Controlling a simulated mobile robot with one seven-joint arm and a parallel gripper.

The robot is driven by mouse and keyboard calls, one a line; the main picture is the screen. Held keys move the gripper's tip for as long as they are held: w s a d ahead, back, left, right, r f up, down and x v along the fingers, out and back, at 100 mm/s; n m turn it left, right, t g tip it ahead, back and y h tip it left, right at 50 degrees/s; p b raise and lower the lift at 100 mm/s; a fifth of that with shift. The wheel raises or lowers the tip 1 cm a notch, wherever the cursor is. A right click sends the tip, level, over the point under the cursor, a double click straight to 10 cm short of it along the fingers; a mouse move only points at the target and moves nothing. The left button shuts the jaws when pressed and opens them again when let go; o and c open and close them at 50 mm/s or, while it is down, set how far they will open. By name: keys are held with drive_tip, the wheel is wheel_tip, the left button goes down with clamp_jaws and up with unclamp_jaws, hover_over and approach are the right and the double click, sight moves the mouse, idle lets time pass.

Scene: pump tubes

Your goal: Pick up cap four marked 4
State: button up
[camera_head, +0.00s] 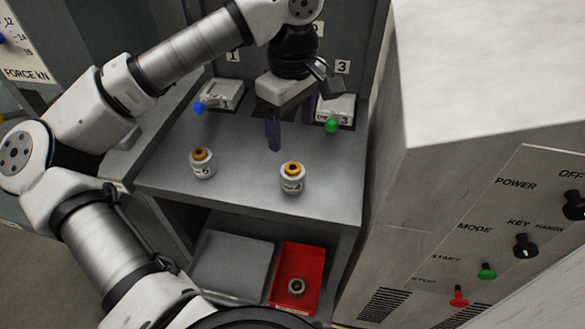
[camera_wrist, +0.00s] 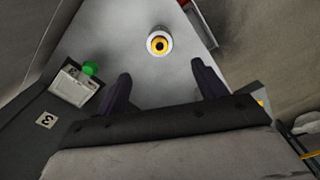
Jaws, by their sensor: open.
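Cap four (camera_head: 292,178) is a white round cap with an orange-yellow top and a "4" on its side. It stands upright on the grey bench top (camera_head: 240,179), towards the front right. In the wrist view a white cap with a yellow ring (camera_wrist: 159,42), which appears to be cap four, lies beyond the fingers, roughly centred between them. My gripper (camera_head: 290,125) is open and empty, behind and above cap four, with its dark fingers pointing down. Both fingers (camera_wrist: 160,84) also show in the wrist view, apart from the cap.
A similar cap (camera_head: 202,163) stands to the left. Holders with a blue knob (camera_head: 199,107) and a green knob (camera_head: 332,126) sit at the back. A red tray (camera_head: 310,275) with a ring-shaped part lies on the shelf below. A tall cabinet (camera_head: 480,90) bounds the right side.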

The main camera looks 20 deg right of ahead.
sight(292, 167)
wheel_tip(292, 167, down, 7)
drive_tip(key=shift+r+p, duration=0.15)
drive_tip(key=shift+p, duration=0.25)
drive_tip(key=shift+s+f+p, duration=0.1)
drive_tip(key=shift+f+p, duration=0.9)
drive_tip(key=shift+f, duration=1.75)
drive_tip(key=c, duration=1.2)
